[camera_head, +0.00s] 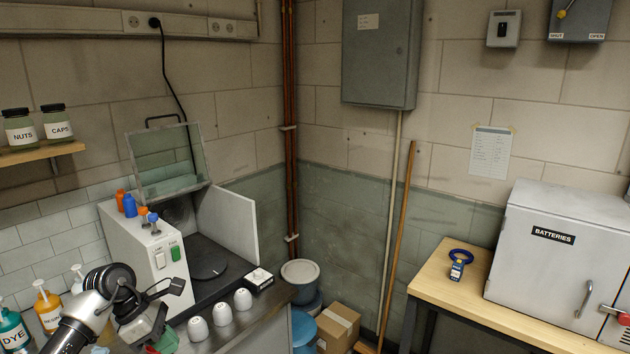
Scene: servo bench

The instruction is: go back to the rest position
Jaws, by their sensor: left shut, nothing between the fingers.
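My left arm comes in from the lower left corner. Its gripper (160,335) is at the bottom edge of the view, low in front of the machine on the bench, partly cut off by the frame. It is shut with nothing seen held in it. A green and red patch shows right by the fingers; I cannot tell what it is. My right gripper is not in view.
A white machine (136,258) with a raised clear lid stands beside the arm. Several white domed pieces (221,313) sit on the bench right of the gripper. Pump bottles, including a teal dye bottle (12,331), stand at left. A wooden table (440,283) stands at right.

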